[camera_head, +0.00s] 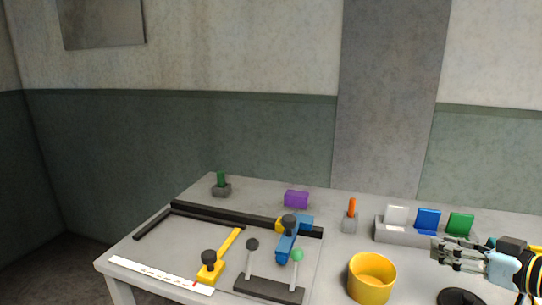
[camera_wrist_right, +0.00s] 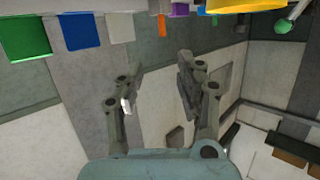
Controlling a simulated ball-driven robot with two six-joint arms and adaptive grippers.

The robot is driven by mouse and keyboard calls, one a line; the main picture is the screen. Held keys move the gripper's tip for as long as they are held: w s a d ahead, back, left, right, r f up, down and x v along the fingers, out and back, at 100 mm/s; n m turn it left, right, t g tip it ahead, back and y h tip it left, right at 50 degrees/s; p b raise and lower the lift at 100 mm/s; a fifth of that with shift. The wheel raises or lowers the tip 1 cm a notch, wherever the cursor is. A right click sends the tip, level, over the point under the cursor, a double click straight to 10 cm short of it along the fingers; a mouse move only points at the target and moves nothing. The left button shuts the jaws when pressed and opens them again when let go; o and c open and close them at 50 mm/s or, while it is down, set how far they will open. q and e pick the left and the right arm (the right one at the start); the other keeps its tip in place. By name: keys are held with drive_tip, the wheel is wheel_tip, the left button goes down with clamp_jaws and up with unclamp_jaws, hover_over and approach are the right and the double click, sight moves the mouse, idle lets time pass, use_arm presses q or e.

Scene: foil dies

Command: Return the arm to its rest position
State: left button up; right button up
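My right gripper (camera_head: 438,249) comes in from the right edge in the head view, with its fingers pointing left. It is above the right part of the table, in front of the grey holder. In the right wrist view the same gripper (camera_wrist_right: 157,78) has its two fingers spread apart with nothing between them. My left gripper does not show in either view.
The grey table (camera_head: 335,262) carries a grey holder (camera_head: 400,236) with white, blue and green plates, a yellow cup (camera_head: 371,280), a black disc (camera_head: 460,297), an orange-handled tool (camera_head: 351,210), a purple block (camera_head: 297,199), a blue clamp (camera_head: 288,246), a yellow clamp (camera_head: 211,272) and levers.

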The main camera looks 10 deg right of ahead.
drive_tip(key=s+a+m+g+h, duration=0.1)
drive_tip(key=s+a+g+h, duration=0.15)
drive_tip(key=s+a, duration=0.4)
drive_tip(key=s+a+f+g+h, duration=0.1)
drive_tip(key=s+a+g, duration=0.3)
drive_tip(key=s, duration=0.5)
drive_tip(key=s+a+m+g+h, duration=0.1)
drive_tip(key=s+a+g+h, duration=0.1)
drive_tip(key=s+a+g, duration=0.45)
drive_tip(key=s+d+f+t+b, duration=0.1)
drive_tip(key=s+d+f+b, duration=0.15)
drive_tip(key=f, duration=1.35)
drive_tip(key=s+d+f+b, duration=0.1)
drive_tip(key=s+f+b, duration=0.15)
drive_tip(key=f, duration=1.25)
use_arm(q)
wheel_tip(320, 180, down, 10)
drive_tip(key=b, duration=0.5)
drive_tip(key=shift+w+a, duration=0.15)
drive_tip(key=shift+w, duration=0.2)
use_arm(e)
drive_tip(key=s+d+f+g, duration=0.1)
drive_tip(key=s+f, duration=1.7)
drive_tip(key=f, duration=0.3)
drive_tip(key=shift+d+f, duration=0.15)
drive_tip(key=shift+f, duration=0.1)
